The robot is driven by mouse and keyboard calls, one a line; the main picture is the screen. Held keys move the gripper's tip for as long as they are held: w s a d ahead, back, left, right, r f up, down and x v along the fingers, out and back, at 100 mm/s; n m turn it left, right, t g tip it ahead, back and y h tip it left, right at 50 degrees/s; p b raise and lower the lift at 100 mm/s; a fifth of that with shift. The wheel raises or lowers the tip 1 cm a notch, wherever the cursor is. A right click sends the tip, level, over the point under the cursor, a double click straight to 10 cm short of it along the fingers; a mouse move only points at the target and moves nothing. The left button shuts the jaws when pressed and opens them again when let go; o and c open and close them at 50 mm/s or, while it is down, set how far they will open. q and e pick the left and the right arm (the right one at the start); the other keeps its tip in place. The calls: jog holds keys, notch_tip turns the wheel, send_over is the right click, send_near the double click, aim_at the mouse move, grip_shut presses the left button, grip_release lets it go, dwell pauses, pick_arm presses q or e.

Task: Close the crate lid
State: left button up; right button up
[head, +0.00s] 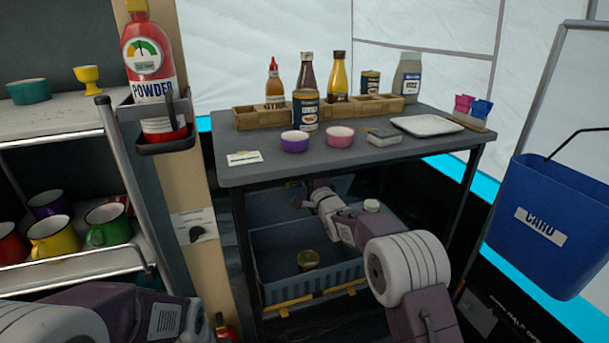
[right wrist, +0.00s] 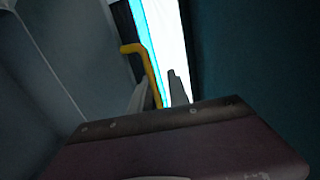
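The crate (head: 315,285) is a blue-grey ribbed box with yellow latches on its front, on the lower level under the table. It is open at the top. A blue-grey panel (head: 272,207), apparently the raised lid, stands at its back, partly hidden by my right arm. My right gripper (head: 299,203) is under the tabletop beside this panel. In the right wrist view, my right gripper's fingers (right wrist: 160,92) are apart, with a yellow bar (right wrist: 146,68) just beyond the left finger; contact is unclear. My left arm shows at the bottom left, but its gripper is out of view.
The tabletop (head: 375,155) above carries bottles, bowls and a white tray (head: 427,125), leaving limited height below. A post with an extinguisher (head: 150,75) stands left; a blue bin (head: 553,220) hangs right.

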jog(key=s+d+f+b, duration=0.1)
jog(key=s+d+b, duration=0.1)
jog(key=s, duration=0.4)
jog(key=s+d+f+b, duration=0.2)
jog(key=s+b, duration=0.3)
jog(key=s, duration=0.1)
jog(key=shift+s+f, duration=0.15)
jog(key=shift+s, duration=0.25)
dwell(0.3)
dwell(0.3)
